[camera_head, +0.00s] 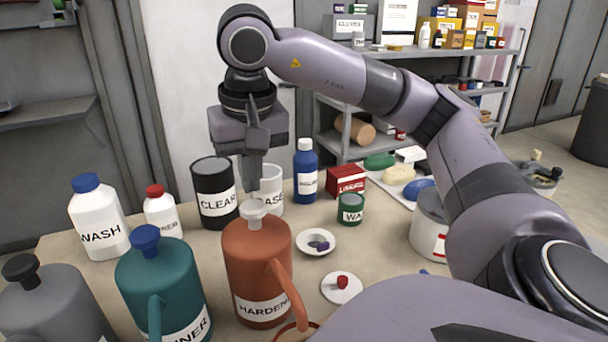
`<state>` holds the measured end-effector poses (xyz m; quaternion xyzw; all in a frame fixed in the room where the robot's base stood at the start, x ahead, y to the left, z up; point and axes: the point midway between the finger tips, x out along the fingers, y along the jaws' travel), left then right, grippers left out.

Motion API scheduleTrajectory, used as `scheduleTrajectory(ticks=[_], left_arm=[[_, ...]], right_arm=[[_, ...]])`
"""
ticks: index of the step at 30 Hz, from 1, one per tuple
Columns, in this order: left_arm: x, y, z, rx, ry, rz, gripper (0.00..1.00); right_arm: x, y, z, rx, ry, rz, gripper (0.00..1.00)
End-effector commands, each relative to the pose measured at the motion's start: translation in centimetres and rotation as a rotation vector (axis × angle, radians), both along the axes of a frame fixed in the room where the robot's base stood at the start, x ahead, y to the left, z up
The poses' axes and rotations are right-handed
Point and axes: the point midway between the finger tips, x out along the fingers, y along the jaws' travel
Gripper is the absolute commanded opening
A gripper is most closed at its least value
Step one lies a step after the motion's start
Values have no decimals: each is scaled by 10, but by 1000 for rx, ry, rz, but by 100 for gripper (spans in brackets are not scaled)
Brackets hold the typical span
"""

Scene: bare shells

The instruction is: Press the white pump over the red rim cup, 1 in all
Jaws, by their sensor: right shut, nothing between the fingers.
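The white pump (254,213) stands upright on top of the orange canister (255,255) labelled "HARDEN…". A curved orange spout runs down the canister's right side. Below the spout's end, a red rim cup (299,327) shows only as part of its rim at the bottom edge; the rest is hidden or out of view. My right gripper (253,187) is shut and empty, pointing down just above the white pump. Whether it touches the pump cannot be told. My left gripper is not in view.
A teal canister (163,290) with a blue pump and a grey canister (50,310) with a black pump stand left. Bottles and cans, including a black can (213,200), stand behind. A white dish (315,243) and a white lid (341,289) lie right.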

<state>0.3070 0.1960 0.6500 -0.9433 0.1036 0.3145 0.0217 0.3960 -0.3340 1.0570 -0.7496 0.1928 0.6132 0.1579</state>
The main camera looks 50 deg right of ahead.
Motion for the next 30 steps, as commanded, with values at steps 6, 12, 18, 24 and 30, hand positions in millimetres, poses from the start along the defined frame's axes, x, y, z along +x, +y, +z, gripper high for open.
scheduleTrajectory(ticks=[6,12,18,24,30], left_arm=[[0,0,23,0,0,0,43],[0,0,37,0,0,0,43],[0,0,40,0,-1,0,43],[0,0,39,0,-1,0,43],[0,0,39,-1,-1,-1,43]], right_arm=[[0,0,28,1,0,0,0],[0,0,46,0,1,0,0],[0,0,50,-1,0,0,0],[0,0,49,0,0,0,0],[0,0,49,0,0,0,0]])
